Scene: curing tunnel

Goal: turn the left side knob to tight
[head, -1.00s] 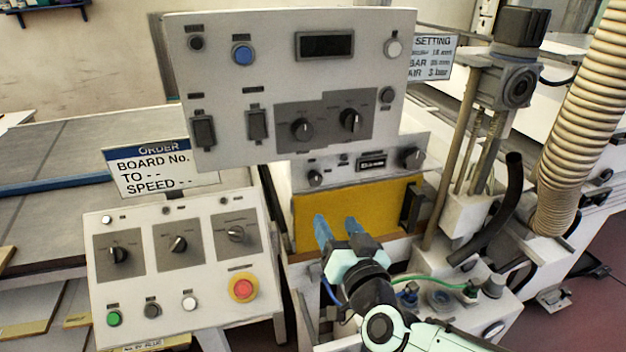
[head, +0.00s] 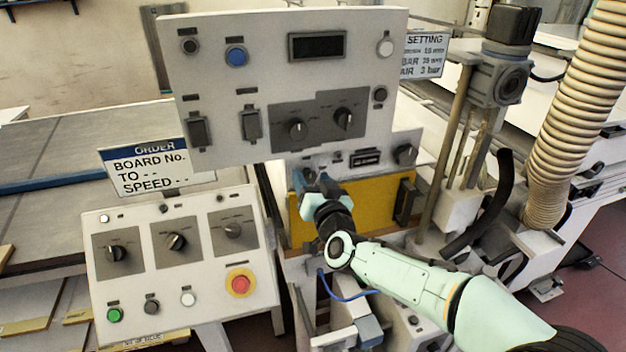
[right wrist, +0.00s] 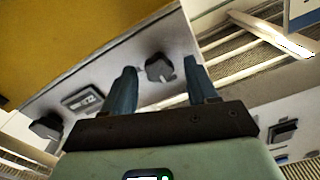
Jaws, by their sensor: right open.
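The left side knob (right wrist: 160,67) is a dark round knob on the narrow light-grey panel (head: 347,154) below the big upper panel. In the right wrist view it shows between my two blue fingertips, with space on both sides. My right gripper (head: 311,178) is open, its fingers directed at this knob and not closed on it. In the head view the fingers largely hide the knob. The narrow panel's other knob (head: 405,154) is at its right end, and it also shows in the right wrist view (right wrist: 47,127). I cannot read the knob's setting. My left gripper is out of view.
A small display (head: 365,160) sits between the two knobs. The upper control panel (head: 290,75) overhangs close above. A yellow plate (head: 368,208) lies below. The lower-left console (head: 180,265) has knobs and a red stop button (head: 240,283). A ribbed hose (head: 575,110) hangs at right.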

